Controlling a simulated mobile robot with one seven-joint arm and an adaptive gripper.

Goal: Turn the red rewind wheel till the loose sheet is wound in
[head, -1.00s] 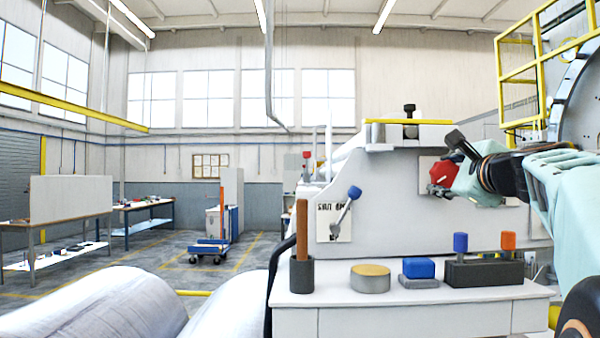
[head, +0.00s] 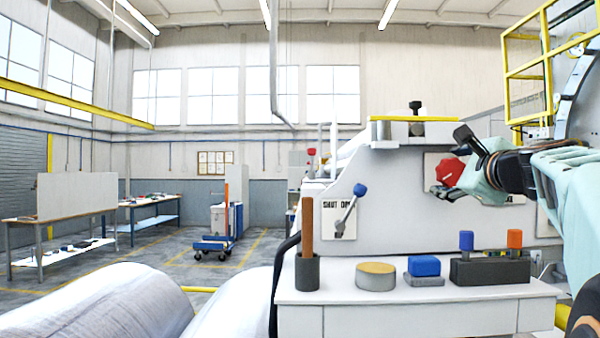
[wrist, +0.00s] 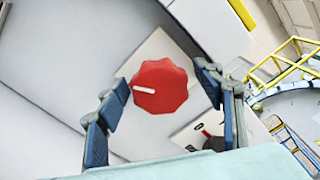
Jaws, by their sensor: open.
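The red rewind wheel (wrist: 162,88) is a scalloped knob with a white pointer mark, set on a pale plate on the grey machine face. In the wrist view it lies between and ahead of my gripper's (wrist: 160,92) two blue-padded fingers, which are spread open. No contact with the wheel shows. In the head view the wheel (head: 450,172) is partly covered by my gripper (head: 440,191) on its right and lower side. Two large pale rolls (head: 100,305) lie at lower left; I cannot tell whether a loose sheet hangs from them.
A ledge in front of the machine holds a dark cup with a brown stick (head: 307,268), a tan-topped round tin (head: 375,276), a blue block (head: 424,266) and a dark holder (head: 489,271). A blue-knobbed lever (head: 350,210) stands left of the wheel. A small dark-red switch (wrist: 212,140) sits nearby.

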